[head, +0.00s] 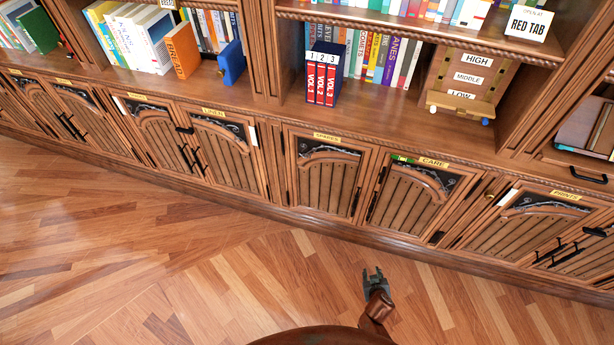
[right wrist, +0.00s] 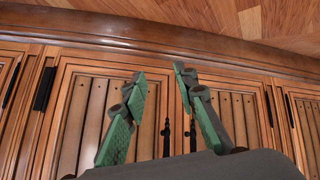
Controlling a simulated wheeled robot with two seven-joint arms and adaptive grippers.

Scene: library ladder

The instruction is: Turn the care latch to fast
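The care door (head: 412,196) is a slatted wooden cupboard door with a yellow CARE label (head: 433,162) on its top rail. A small green piece (head: 402,158) sits just left of this label; it may be the latch, but its setting is too small to read. The care door looks closed. My right gripper (head: 373,278) is over the floor in front of the cupboards, below and apart from the care door. In the right wrist view its two green-padded fingers (right wrist: 163,100) are spread with nothing between them. My left gripper is not in view.
The spares door (head: 325,178) is left of the care door, the prints doors (head: 540,230) right of it. Above are shelves with books and a box marked HIGH, MIDDLE, LOW (head: 468,85). The wooden floor (head: 150,240) is clear. The right wrist view shows doors with dark handles (right wrist: 167,137).

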